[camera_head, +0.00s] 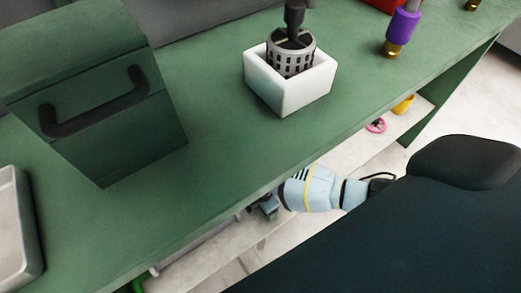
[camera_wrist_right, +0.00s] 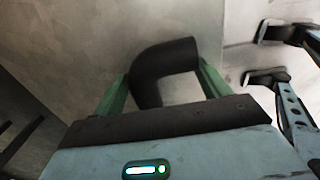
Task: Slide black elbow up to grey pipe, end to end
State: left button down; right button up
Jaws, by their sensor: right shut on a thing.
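The black elbow (camera_wrist_right: 162,65) is a bent tube, held between the green fingers of my right gripper (camera_wrist_right: 165,88) in the right wrist view. Its bend points up and its short arm reaches right. At the right of that view, my left gripper (camera_wrist_right: 272,53) shows two dark-tipped fingers spread apart with nothing between them. In the head view, one light-blue arm of mine reaches below the bench's front edge. A long grey bar (camera_head: 195,249) lies under that edge; I cannot tell if it is the grey pipe. The elbow is hidden in the head view.
The green bench (camera_head: 205,175) overhangs the lower space. On it stand a green box with a handle (camera_head: 95,105), a white square holder (camera_head: 290,95) with a perforated basket, and a purple-handled tool (camera_head: 402,28). Pink and yellow items lie on the lower shelf (camera_head: 345,150).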

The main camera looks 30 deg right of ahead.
jog(key=o, duration=1.2)
pick_arm(q)
jog(key=shift+s, duration=0.25)
pick_arm(e)
jog(key=shift+r, duration=0.1)
pick_arm(q)
jog(key=r+p, duration=0.1)
jog(key=w+r+p, duration=0.1)
jog(key=r+p, duration=0.1)
jog(key=shift+w+d, duration=0.25)
pick_arm(e)
notch_tip(320, 180, up, 8)
jog(key=shift+f, duration=0.2)
pick_arm(q)
jog(key=shift+s, duration=0.2)
